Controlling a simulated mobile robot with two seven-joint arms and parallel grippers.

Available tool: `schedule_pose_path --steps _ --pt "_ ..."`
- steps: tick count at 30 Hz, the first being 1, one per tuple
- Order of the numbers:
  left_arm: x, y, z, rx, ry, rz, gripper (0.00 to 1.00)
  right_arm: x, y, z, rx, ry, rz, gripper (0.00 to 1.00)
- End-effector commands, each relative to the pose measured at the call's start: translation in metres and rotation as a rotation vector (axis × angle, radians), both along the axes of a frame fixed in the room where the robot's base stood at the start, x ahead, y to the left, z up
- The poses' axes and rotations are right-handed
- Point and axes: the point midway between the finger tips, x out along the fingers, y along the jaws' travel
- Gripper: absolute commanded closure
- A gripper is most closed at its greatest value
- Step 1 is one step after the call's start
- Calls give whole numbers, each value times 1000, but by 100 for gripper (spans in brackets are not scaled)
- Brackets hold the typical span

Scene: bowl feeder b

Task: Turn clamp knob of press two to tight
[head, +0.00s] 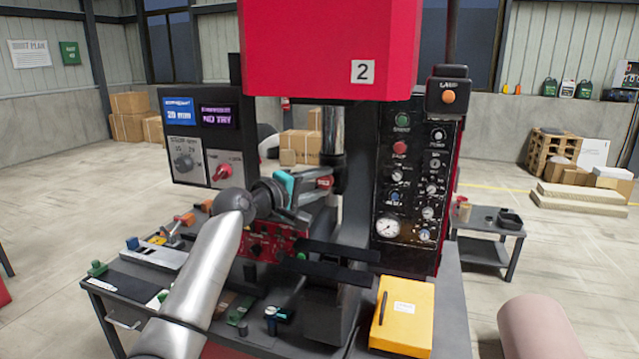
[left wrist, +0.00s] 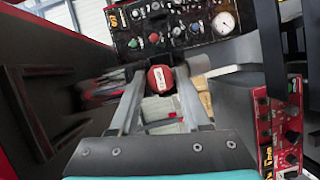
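Press two is the large red machine (head: 330,45) with a "2" plate. A red round knob (head: 325,183) with a small white label, which seems to be the clamp knob, sits low beside the press column. My left gripper (head: 322,181) reaches it from the left. In the left wrist view the red knob (left wrist: 160,78) lies between the two spread fingertips of the left gripper (left wrist: 160,76), with narrow gaps seeming to show at its sides. Contact is hard to judge. The knob's label is too small to read. My right gripper is not in view.
A black panel (head: 412,190) with buttons, dials and a gauge stands to the right of the knob. A grey control box (head: 190,160) with screens and a red selector is at left. A yellow box (head: 403,318) lies on the bench. Dark bars cross below the gripper.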

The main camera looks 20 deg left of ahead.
Motion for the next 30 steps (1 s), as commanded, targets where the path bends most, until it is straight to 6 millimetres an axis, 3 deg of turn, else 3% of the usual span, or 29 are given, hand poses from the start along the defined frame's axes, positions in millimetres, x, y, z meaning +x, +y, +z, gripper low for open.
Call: schedule_pose_path --steps 6,17,30 --pt "0 0 0 -2 1 0 28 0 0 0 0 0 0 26" --pt "-4 2 0 -2 0 1 28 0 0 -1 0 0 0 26" --pt "-58 27 4 0 0 1 28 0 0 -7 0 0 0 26"
